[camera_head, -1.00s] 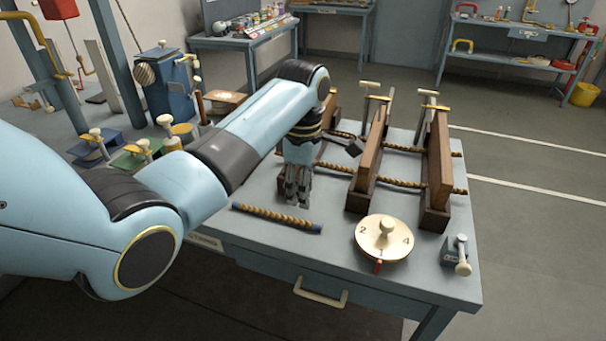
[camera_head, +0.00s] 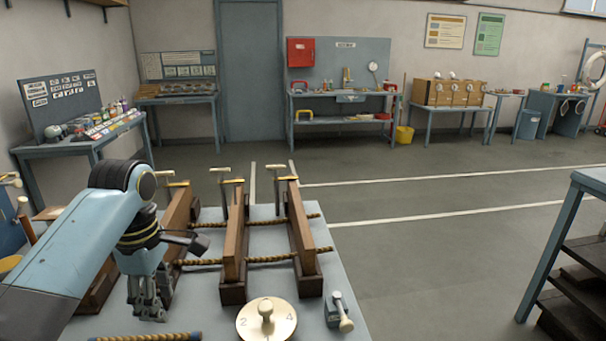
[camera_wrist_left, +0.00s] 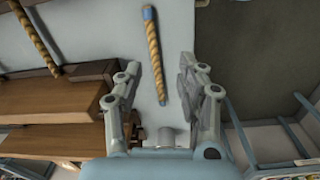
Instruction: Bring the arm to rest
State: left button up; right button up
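My left arm comes in from the left over the blue-grey workbench (camera_head: 205,325). My left gripper (camera_head: 148,312) points down beside the leftmost wooden stand and is empty. In the left wrist view the same gripper (camera_wrist_left: 158,88) has its two fingers spread apart. A loose piece of twisted rope (camera_wrist_left: 154,58) with a blue end shows between and beyond the fingers, apart from them. In the head view this rope (camera_head: 150,338) lies at the bottom edge, partly cut off. My right gripper is not in view.
Wooden stands (camera_head: 236,245) with ropes strung through them stand right of the gripper. A brass numbered dial (camera_head: 254,322) and a small lever block (camera_head: 333,312) sit near the front. A dark-stepped rack (camera_head: 590,262) stands at right. The floor between is open.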

pick_arm(q)
jog(key=s+d+r+m+t, duration=0.1)
jog(key=s+r+m+t, duration=0.2)
jog(key=s+m, duration=1.95)
jog(key=s+a+f+n+g+b, duration=0.2)
jog(key=f+b, duration=0.8)
jog(key=f, duration=2.4)
jog(key=s+f+b, duration=0.4)
jog(key=s+f, duration=0.6)
jog(key=f, duration=0.4)
jog(key=s+a+f+n+b, duration=0.1)
jog(key=s+f+b, duration=0.4)
jog(key=s+f, duration=0.6)
notch_tip(320, 180, down, 3)
jog(key=shift+a+r+y, duration=0.1)
jog(key=shift+a+y, duration=0.1)
jog(key=shift+y, duration=0.1)
jog(key=shift+n+g, duration=0.25)
jog(key=shift+g, duration=0.05)
